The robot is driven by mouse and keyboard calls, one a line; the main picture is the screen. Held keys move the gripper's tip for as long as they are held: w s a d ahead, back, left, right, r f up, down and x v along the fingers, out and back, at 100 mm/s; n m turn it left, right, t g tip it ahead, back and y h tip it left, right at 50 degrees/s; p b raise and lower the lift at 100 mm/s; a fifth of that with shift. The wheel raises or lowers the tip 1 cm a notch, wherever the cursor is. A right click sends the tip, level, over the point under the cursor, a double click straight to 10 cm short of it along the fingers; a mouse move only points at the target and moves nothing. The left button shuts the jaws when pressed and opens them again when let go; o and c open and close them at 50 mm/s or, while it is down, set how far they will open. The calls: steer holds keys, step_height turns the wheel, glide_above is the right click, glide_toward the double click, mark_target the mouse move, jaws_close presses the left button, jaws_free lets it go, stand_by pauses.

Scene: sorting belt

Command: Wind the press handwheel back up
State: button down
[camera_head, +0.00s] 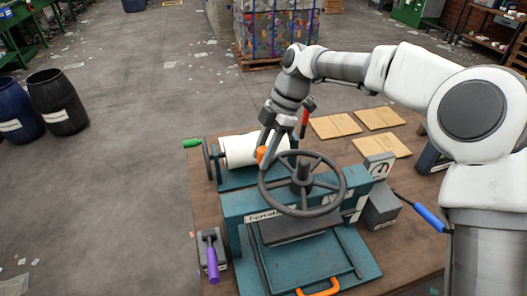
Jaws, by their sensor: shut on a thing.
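The press (285,238) is a teal frame on a brown table, with a dark grey spoked handwheel (335,203) on top. The wheel sits on an upright central screw. An orange knob (262,155) stands at the wheel's far left rim. My gripper (267,147) reaches down from the upper right and is shut on the orange knob. The fingers partly cover the knob. Under the wheel a dark plate (299,228) lies across the press opening. An orange handle (320,289) is at the press's front edge.
A roller device (240,150) with a green-handled crank stands behind the press. A purple-handled lever (212,262) is at the left. Cardboard sheets (380,118) lie behind. My arm spans the right side.

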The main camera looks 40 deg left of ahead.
steer(key=c, duration=0.5)
jaws_free()
steer(key=shift+s, duration=0.2)
steer(key=shift+w, duration=0.1)
steer(key=shift+w+r, duration=0.25)
steer(key=shift+r, duration=0.25)
steer(key=p+v, duration=0.2)
steer(key=v, duration=1.4)
steer(key=shift+r, duration=0.2)
steer(key=shift+d+r, duration=0.1)
steer(key=shift+d, duration=0.05)
